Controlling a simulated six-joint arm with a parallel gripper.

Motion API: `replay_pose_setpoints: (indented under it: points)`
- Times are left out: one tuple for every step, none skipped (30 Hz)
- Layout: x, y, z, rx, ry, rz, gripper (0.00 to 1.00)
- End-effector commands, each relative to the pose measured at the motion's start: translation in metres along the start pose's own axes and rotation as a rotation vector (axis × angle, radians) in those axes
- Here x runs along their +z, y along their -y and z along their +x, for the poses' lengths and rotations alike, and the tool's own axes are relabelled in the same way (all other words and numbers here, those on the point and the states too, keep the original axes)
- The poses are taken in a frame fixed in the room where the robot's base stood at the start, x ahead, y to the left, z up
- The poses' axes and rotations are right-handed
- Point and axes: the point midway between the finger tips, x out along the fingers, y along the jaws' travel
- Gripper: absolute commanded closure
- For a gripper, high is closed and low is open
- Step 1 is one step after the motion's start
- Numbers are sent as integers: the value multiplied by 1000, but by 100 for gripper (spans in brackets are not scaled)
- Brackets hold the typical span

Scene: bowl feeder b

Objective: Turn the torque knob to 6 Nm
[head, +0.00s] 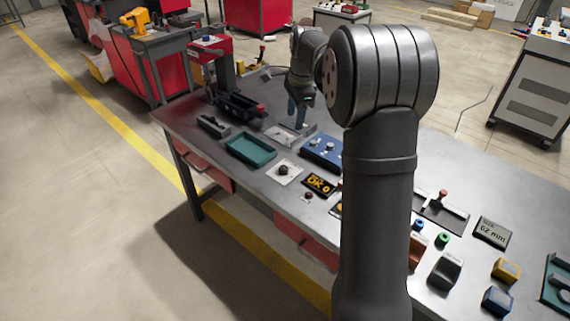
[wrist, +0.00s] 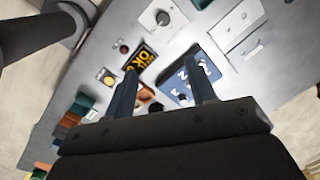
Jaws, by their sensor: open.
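The likely torque knob is a dark round knob (head: 283,170) on a white square plate near the table's front edge. It also shows at the top of the wrist view (wrist: 163,18). Its pointer and scale are too small to read. My gripper (head: 298,116) is above the back of the table, behind the knob and apart from it. In the wrist view my gripper (wrist: 161,64) is open, with nothing between its fingers. A dark display (head: 319,185) beside the knob plate shows "OK 0" in yellow; it also shows in the wrist view (wrist: 140,58).
A blue panel (head: 322,150) with pale pieces lies close to my gripper. A green tray (head: 250,149) and a red-and-black machine (head: 238,104) stand to the left. A red button (head: 308,196) is in front of the display. Several coloured blocks stand at the right.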

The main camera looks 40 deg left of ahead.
Motion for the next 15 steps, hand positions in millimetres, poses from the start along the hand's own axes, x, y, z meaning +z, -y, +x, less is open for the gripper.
replay_pose_setpoints:
  points:
    - [7,8,14,27,-18,51,49]
    - [10,12,20,38,-30,84,49]
    - [13,16,27,50,-45,123,49]
    - [15,19,32,58,-55,151,49]
    - [17,21,36,64,-65,173,49]
    - [19,24,40,71,-75,199,49]
    - [20,25,43,75,-81,216,49]
    - [21,26,45,78,-87,228,49]
    - [22,27,47,80,-92,241,49]
    - [22,27,49,82,-95,247,49]
    - [22,28,51,83,-97,251,49]
    - [22,27,54,84,-98,255,49]
    - [22,27,56,84,-98,256,49]
    - [22,27,59,84,-98,256,49]
    - [21,26,64,83,-98,255,49]
